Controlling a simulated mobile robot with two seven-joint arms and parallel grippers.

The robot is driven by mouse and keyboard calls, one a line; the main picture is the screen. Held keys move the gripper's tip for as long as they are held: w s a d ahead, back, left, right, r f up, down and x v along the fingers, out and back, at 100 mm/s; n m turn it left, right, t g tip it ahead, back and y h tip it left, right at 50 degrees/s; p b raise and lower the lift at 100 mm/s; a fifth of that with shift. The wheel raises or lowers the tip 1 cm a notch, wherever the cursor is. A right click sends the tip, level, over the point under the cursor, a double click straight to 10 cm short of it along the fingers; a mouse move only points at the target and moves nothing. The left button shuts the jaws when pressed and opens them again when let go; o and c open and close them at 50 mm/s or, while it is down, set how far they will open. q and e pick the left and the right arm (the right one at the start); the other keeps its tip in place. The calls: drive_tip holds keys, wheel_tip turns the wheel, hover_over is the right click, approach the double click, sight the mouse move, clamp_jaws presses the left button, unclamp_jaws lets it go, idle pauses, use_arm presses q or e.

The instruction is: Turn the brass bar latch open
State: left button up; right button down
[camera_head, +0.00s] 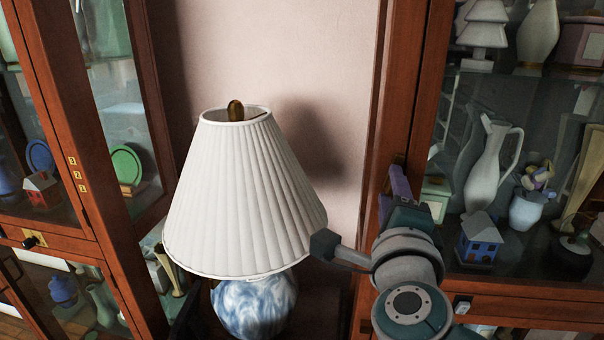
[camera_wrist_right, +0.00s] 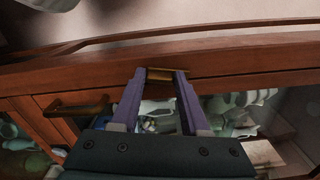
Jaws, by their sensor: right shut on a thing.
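The brass bar latch (camera_wrist_right: 160,74) shows in the right wrist view on the wooden edge of the cabinet. My right gripper (camera_wrist_right: 160,78) has its two purple fingers on either side of the latch, shut on it. In the head view my right gripper (camera_head: 392,178) reaches the wooden frame of the right cabinet (camera_head: 405,90), and the arm hides most of the fingers. A small part of the latch may show there, but it is too small to tell. My left gripper is not in view.
A lamp with a white pleated shade (camera_head: 240,190) and blue-white base (camera_head: 255,303) stands just left of my right arm. Glass cabinets flank it, holding a white pitcher (camera_head: 490,165) and a small blue house (camera_head: 479,240). A dark handle (camera_wrist_right: 78,107) shows in the wrist view.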

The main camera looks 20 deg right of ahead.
drive_tip(key=shift+n, duration=1.1)
drive_tip(key=shift+c, duration=2)
unclamp_jaws()
drive_tip(key=shift+p, duration=0.3)
drive_tip(key=shift+s+a, duration=0.2)
drive_tip(key=shift+s, duration=0.15)
drive_tip(key=p+v, duration=0.2)
drive_tip(key=v, duration=0.7)
